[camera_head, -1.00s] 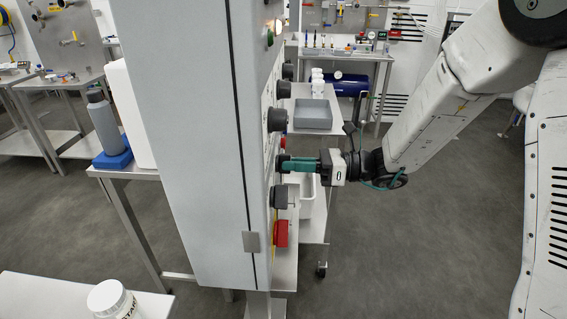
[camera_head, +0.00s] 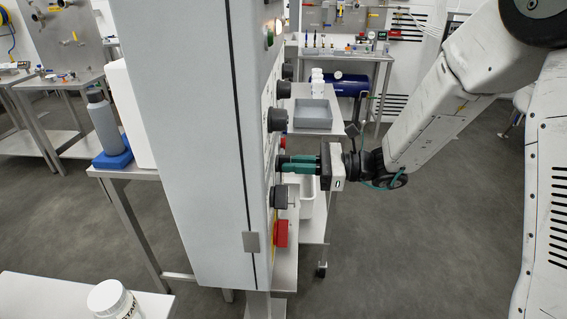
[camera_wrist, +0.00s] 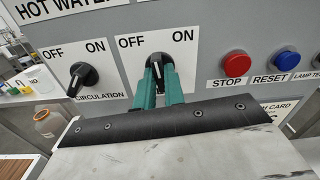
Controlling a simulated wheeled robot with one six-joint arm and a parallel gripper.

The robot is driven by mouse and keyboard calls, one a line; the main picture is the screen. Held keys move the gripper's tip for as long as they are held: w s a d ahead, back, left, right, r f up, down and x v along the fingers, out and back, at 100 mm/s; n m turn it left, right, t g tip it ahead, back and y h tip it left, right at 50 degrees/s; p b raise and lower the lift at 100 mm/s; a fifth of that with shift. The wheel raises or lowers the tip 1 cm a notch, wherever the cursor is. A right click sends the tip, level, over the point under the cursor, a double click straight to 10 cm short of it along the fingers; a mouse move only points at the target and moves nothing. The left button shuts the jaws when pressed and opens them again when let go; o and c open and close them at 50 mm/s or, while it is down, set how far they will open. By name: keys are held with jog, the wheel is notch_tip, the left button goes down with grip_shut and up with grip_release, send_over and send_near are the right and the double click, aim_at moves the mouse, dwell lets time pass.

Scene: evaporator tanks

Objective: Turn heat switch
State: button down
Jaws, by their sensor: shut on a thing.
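A grey control cabinet (camera_head: 190,140) stands upright in the head view, with black knobs along its right-hand face. My gripper (camera_head: 284,163) reaches it from the right, and its green fingers are shut on one of these knobs. In the wrist view the fingers (camera_wrist: 158,80) hold the black heat switch knob (camera_wrist: 157,62) from both sides, on a white plate marked OFF and ON. The plate's lower text and the knob's lower part are hidden by my gripper, so I cannot read the name or exact setting. A separate circulation switch (camera_wrist: 83,77) sits to the left, untouched.
A red STOP button (camera_wrist: 236,65) and a blue RESET button (camera_wrist: 285,61) are right of the held knob. Other knobs sit close above (camera_head: 277,119) and below (camera_head: 279,196) my gripper. A trolley with a grey tray (camera_head: 312,113) stands behind. The floor at right is open.

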jog(key=shift+n, duration=1)
jog(key=shift+n, duration=1)
jog(key=shift+n, duration=1.1)
